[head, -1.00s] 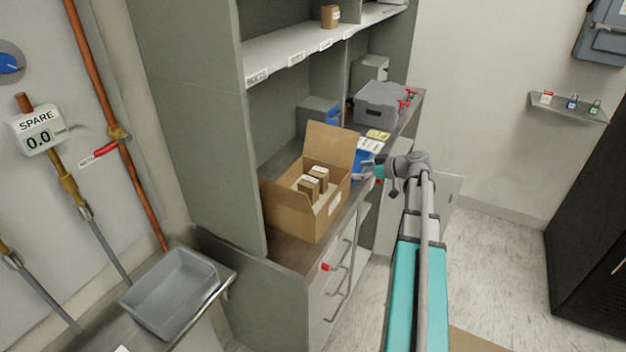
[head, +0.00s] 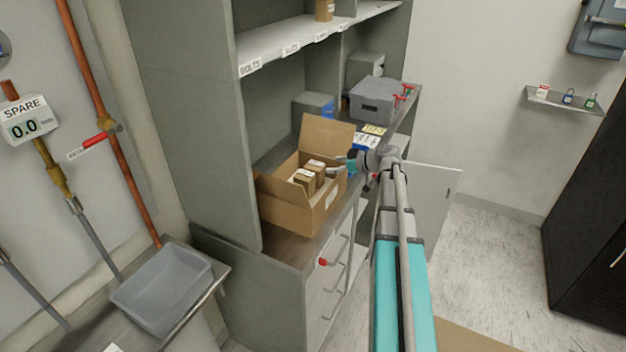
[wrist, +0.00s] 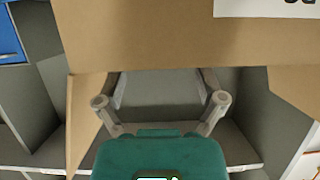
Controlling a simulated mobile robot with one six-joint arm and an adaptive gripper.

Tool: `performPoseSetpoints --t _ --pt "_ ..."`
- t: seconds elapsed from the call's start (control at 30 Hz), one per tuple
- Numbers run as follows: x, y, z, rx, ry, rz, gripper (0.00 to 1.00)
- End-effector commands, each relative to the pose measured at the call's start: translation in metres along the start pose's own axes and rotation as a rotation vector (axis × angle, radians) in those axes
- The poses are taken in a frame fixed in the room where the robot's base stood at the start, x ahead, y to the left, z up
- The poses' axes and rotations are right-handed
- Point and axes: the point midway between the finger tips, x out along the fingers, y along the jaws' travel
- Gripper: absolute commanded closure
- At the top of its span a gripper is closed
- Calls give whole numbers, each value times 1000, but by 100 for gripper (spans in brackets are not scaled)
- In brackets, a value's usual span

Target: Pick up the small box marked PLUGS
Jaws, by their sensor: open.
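An open cardboard carton (head: 290,212) stands on the cabinet counter. Two or more small brown boxes with pale tops show inside it, a front one (head: 304,182) and one behind (head: 316,170). Their markings are too small to read, so I cannot tell which is marked PLUGS. My gripper (head: 338,164) is open at the carton's right edge, just right of the small boxes. In the wrist view a cardboard surface (wrist: 150,40) with a white label fills the top. My gripper's fingers (wrist: 162,85) point at it, with their tips hidden or unclear. No small box shows there.
The carton's raised flap (head: 326,137) stands behind the small boxes. A grey crate (head: 378,100) sits farther back on the counter. A labelled shelf (head: 290,45) hangs above, with another small brown box (head: 324,10) on it. A grey tray (head: 160,290) lies at lower left.

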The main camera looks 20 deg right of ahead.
Motion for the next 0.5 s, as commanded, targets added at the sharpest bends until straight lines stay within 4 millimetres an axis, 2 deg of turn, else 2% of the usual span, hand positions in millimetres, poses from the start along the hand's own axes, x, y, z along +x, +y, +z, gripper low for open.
performPoseSetpoints --t 0.1,0.5 --pt "8 0 0 0 0 0 11" --pt "10 -1 -1 0 0 -1 11"
